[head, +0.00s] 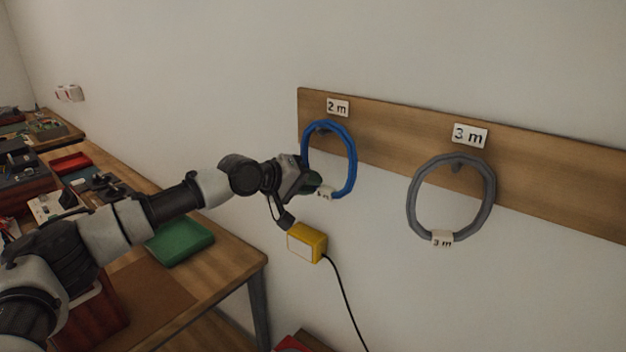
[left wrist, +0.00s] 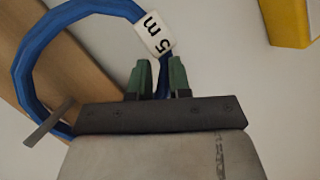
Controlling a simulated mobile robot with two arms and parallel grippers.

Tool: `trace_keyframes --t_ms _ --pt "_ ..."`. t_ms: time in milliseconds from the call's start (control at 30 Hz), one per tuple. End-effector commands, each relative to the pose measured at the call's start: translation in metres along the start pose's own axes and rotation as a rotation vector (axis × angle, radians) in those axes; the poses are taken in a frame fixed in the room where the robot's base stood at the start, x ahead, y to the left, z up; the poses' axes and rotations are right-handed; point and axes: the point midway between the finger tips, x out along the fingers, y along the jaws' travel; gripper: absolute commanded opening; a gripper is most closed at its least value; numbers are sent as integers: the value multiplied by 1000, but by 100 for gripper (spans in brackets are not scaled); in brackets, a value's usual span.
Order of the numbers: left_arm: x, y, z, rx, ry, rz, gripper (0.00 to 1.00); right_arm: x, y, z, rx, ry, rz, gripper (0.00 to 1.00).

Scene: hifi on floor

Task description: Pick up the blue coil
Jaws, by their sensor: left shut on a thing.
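The blue coil (head: 352,165) is a ring in front of the wooden board, under the "2 m" sign (head: 338,107). Its white tag (left wrist: 155,34) reads "5 m" in the left wrist view. My left gripper (head: 314,184) comes from the left and is shut on the lower left of the blue coil. In the left wrist view its green fingertips (left wrist: 160,78) close around the coil (left wrist: 28,65) near the tag. A grey peg (left wrist: 49,125) shows beside the coil; I cannot tell whether the coil rests on it. My right gripper is not in view.
A grey coil (head: 411,205) hangs to the right under a "3 m" sign (head: 470,135). A yellow box (head: 307,243) with a black cable is just below my left gripper. A wooden workbench (head: 232,262) with a green tray (head: 180,241) stands at left.

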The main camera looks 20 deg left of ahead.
Motion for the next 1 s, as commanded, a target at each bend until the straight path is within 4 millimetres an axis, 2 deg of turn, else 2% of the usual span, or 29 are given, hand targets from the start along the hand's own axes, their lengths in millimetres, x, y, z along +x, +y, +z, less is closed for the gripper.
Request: trace_keyframes --t_ms 67,167,400,667,1000 --pt "-3 3 0 0 2 5 0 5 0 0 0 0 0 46" --pt "-9 17 -7 1 3 8 0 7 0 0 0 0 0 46" --pt "-28 59 -25 1 4 9 0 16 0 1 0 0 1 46" --pt "-78 42 0 2 4 3 0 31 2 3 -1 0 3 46" --pt "-163 22 41 1 5 0 0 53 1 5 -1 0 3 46"
